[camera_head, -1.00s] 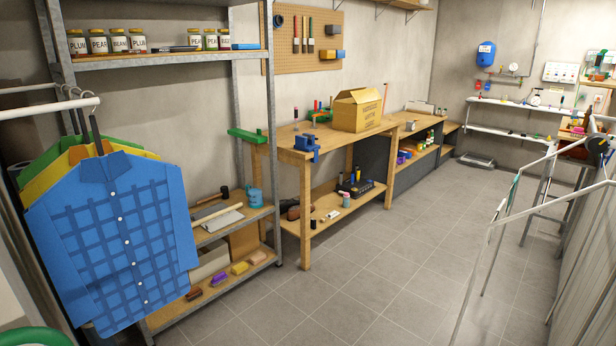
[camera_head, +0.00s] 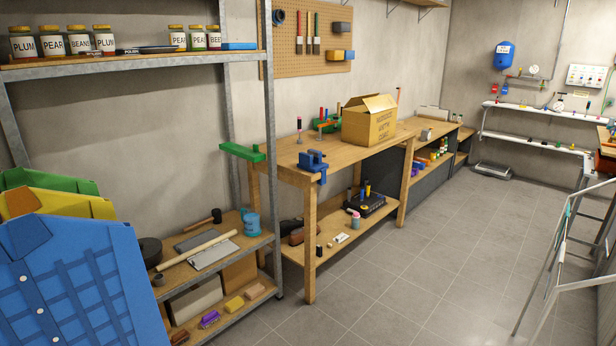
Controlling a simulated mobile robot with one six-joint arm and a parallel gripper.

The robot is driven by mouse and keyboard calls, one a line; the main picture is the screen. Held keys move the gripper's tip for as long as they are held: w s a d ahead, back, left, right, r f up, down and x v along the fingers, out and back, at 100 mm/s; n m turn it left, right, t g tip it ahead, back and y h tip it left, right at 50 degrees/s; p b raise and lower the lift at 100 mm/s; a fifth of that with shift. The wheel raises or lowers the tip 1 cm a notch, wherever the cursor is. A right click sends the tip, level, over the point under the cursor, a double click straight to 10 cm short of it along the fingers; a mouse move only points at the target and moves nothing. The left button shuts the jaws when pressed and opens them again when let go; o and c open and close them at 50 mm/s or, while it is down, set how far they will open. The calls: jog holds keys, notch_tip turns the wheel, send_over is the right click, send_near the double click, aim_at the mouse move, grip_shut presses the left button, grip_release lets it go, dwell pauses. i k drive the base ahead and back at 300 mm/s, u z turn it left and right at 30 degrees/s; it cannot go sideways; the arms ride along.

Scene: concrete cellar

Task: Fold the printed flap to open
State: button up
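A cardboard box (camera_head: 369,123) with print on its front stands on the wooden workbench (camera_head: 290,157) in the middle of the view. Its top flaps (camera_head: 372,102) are tilted up; whether the printed one is folded fully back cannot be told from here. The box is well away across the floor. My gripper is not in view.
A metal shelf (camera_head: 272,150) with jars and tools stands at the left. A blue vise (camera_head: 313,163) sits on the bench's near end. A metal-framed rack (camera_head: 560,255) stands at the right. The tiled floor (camera_head: 395,270) between is clear.

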aim_at(380, 103)
jog(key=z, duration=0.1)
jog(key=i, duration=2.1)
jog(key=z, duration=0.35)
jog(key=i, duration=1.4)
jog(key=z, duration=0.1)
